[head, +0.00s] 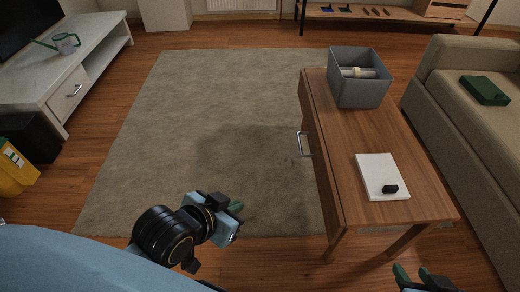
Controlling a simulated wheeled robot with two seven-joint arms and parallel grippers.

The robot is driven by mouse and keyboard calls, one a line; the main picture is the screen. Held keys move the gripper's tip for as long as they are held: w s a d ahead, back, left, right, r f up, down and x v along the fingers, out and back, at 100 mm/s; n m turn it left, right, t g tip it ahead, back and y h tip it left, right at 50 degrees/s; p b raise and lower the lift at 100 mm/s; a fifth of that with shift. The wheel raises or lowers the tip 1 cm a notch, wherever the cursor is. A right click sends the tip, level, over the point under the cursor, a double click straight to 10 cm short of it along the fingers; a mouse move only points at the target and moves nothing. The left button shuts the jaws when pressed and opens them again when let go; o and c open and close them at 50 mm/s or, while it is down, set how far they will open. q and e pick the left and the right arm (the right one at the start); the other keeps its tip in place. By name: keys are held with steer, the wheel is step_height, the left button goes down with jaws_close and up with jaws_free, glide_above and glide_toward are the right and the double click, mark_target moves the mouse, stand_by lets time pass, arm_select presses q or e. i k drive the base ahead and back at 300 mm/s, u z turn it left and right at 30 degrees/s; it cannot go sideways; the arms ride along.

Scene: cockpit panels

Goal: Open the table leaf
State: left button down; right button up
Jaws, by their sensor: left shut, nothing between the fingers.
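The wooden table (357,130) stands right of centre in the head view. Its left side shows a narrow vertical wooden panel, seemingly the leaf (319,165), hanging down along the edge of the top. A metal bar handle (304,144) sticks out from this side. My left gripper (236,220) is shut and empty above the rug, left of the table and apart from the handle. My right gripper (413,271) shows only its fingertips at the bottom edge, near the table's front right leg; the rest is cut off, and its opening is unclear.
A grey bin (360,94) with rolled items stands on the table's far end. A white pad (378,172) with a small black object (390,189) lies nearer. A sofa (455,130) stands close on the right. The rug (200,120) left of the table is clear.

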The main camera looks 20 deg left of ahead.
mark_target(333, 216)
steer(key=u, duration=0.3)
steer(key=k, duration=0.2)
steer(key=z, duration=0.2)
steer(key=i, duration=0.6)
steer(key=u, duration=1.75)
steer(key=i, duration=1.85)
steer(key=z, duration=3.4)
steer(key=i, duration=0.5)
steer(key=u, duration=0.05)
